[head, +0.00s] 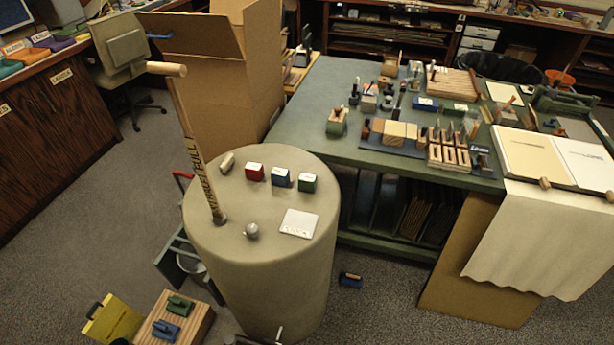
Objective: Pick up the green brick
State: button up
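The green brick (307,183) is a small block with a pale top. It sits on the round top of a beige drum-like stand (262,225), near its right edge. A blue brick (281,178) stands just left of it, and a red brick (255,172) stands left of the blue one. The three are in a row with small gaps. I cannot make out my gripper in this view.
A wooden pole (190,140) rises from the stand's left side. A cork-like piece (227,162), a grey knob (252,231) and a white card (299,223) share the top. A crowded green table (320,100) is behind right; a cardboard box (215,80) is behind.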

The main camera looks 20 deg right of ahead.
aim_at(307, 182)
jog(key=k+l+z, duration=0.1)
jog(key=k+z, duration=0.2)
jog(key=k, duration=0.35)
jog(key=i+j+z, duration=0.1)
jog(key=z, duration=0.25)
jog(key=j+z, duration=0.55)
jog(key=z, duration=0.15)
jog(key=i+j, duration=0.1)
jog(key=j, duration=1.9)
jog(key=i+j, duration=0.15)
jog(key=j, duration=0.8)
